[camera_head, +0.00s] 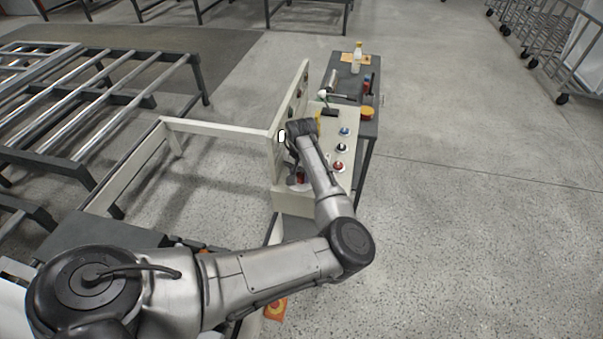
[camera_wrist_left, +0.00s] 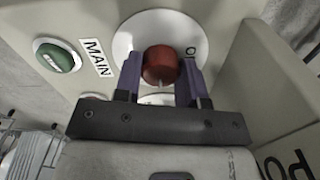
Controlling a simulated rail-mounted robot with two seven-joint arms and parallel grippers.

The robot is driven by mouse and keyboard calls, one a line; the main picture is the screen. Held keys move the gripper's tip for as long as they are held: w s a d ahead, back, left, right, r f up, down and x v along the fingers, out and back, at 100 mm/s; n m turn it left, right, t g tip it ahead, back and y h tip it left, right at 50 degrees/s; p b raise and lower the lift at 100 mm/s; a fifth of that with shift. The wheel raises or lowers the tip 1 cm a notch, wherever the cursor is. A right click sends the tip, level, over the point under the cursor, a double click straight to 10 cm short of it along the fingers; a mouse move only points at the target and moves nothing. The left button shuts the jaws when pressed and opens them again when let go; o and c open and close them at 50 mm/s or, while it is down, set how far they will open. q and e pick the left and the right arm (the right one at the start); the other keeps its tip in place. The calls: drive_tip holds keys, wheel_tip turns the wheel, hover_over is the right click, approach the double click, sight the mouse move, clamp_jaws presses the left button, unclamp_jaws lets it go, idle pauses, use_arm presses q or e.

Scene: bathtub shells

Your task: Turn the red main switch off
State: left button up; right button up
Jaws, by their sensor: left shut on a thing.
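The red main switch (camera_wrist_left: 160,65) is a round red knob on a white disc, next to a MAIN label (camera_wrist_left: 97,57). A mark like an O shows on the disc to the knob's right. My left gripper (camera_wrist_left: 161,73) has one finger on each side of the knob and is shut on it. In the head view my left gripper (camera_head: 296,177) is at the near end of the cream control console, partly hidden by my own arm; a small red patch shows there. The knob's turn angle is hard to read. My right gripper is not in view.
The cream console (camera_head: 293,203) has a raised back panel (camera_head: 301,83) and several coloured buttons on its desk. A green button (camera_wrist_left: 57,56) is left of the MAIN label. A grey side table (camera_head: 345,85) holds a bottle (camera_head: 357,55) and tools.

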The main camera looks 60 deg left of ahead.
use_arm(q)
drive_tip(key=shift+r+p, duration=0.15)
drive_tip(key=shift+p, duration=0.2)
drive_tip(key=n+p, duration=0.6)
drive_tip(key=p, duration=0.2)
drive_tip(key=shift+r+n+p, duration=0.15)
drive_tip(key=shift+n+p, duration=0.55)
drive_tip(key=n+p, duration=0.3)
drive_tip(key=n, duration=0.1)
drive_tip(key=shift+n, duration=0.3)
drive_tip(key=n+p, duration=0.1)
drive_tip(key=n, duration=0.1)
drive_tip(key=shift+n, duration=0.3)
drive_tip(key=shift+s+f+n+p, duration=0.15)
drive_tip(key=shift+n+p, duration=0.15)
drive_tip(key=shift+n, duration=0.55)
drive_tip(key=shift+w+f+n+p, duration=0.1)
drive_tip(key=shift+n+p, duration=0.2)
drive_tip(key=shift+n, duration=0.55)
drive_tip(key=o, duration=0.9)
